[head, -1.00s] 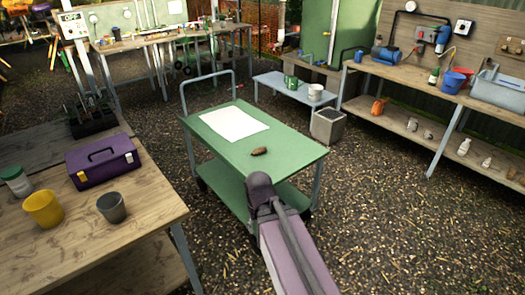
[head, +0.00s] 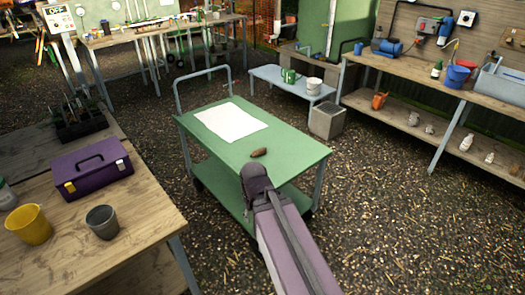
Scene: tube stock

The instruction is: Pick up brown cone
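A small brown cone (head: 259,153) lies on its side on the green top of a wheeled cart (head: 215,155), near the cart's front right part. A white sheet (head: 230,121) lies on the cart top to the left of and behind the cone. My arm reaches up from the bottom of the head view and ends in front of the cart's near edge, just below the cone in the picture. My gripper's fingers cannot be made out. Nothing covers the cone.
A wooden table (head: 120,235) at left holds a purple toolbox (head: 92,170), a yellow pot (head: 29,225) and a grey pot (head: 103,221). A low bench (head: 265,72) stands behind the cart, a grey bin (head: 327,120) beside it. Open gravel lies right of the cart.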

